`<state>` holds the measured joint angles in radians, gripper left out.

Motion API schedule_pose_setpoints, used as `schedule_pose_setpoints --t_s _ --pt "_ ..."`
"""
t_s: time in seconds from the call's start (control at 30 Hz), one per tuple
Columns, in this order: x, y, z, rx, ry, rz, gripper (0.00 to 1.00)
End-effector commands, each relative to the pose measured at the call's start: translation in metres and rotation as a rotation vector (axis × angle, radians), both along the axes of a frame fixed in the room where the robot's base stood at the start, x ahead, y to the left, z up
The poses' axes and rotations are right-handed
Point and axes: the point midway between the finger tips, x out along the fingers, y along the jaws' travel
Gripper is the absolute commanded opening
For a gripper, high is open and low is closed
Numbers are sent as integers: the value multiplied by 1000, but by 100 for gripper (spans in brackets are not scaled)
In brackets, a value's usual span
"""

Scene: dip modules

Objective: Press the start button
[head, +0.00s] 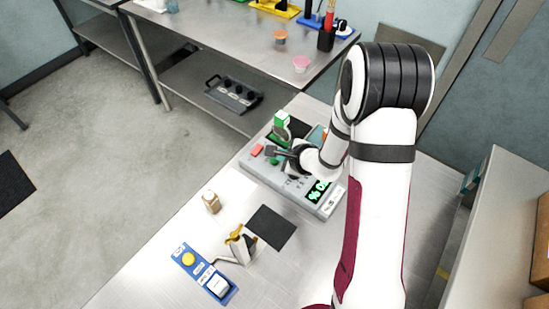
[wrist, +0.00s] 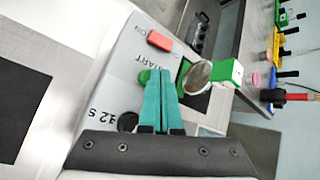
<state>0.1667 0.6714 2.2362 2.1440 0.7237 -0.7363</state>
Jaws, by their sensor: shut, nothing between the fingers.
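A grey machine (head: 259,169) with a green digital display (head: 317,191) stands on the metal table. In the wrist view its sloped panel (wrist: 122,62) carries the word START, a red button (wrist: 160,40) and a green button (wrist: 145,77). The red button also shows in the head view (head: 257,150). My gripper (wrist: 160,73) is shut and empty, its teal fingers side by side over the panel. The fingertips lie beside the green button and partly cover it. I cannot tell whether they touch it. In the head view my gripper (head: 279,152) is at the machine's button end.
A green and white object (wrist: 228,72) with a round silvery disc (wrist: 198,76) is close right of the fingers.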

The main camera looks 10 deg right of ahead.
Motion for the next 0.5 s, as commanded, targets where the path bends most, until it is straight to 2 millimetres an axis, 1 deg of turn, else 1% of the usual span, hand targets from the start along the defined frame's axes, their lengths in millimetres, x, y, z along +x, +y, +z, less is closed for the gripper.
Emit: schedule_pose_setpoints --t_s 0.5 --pt "0 0 -5 1 0 -1 0"
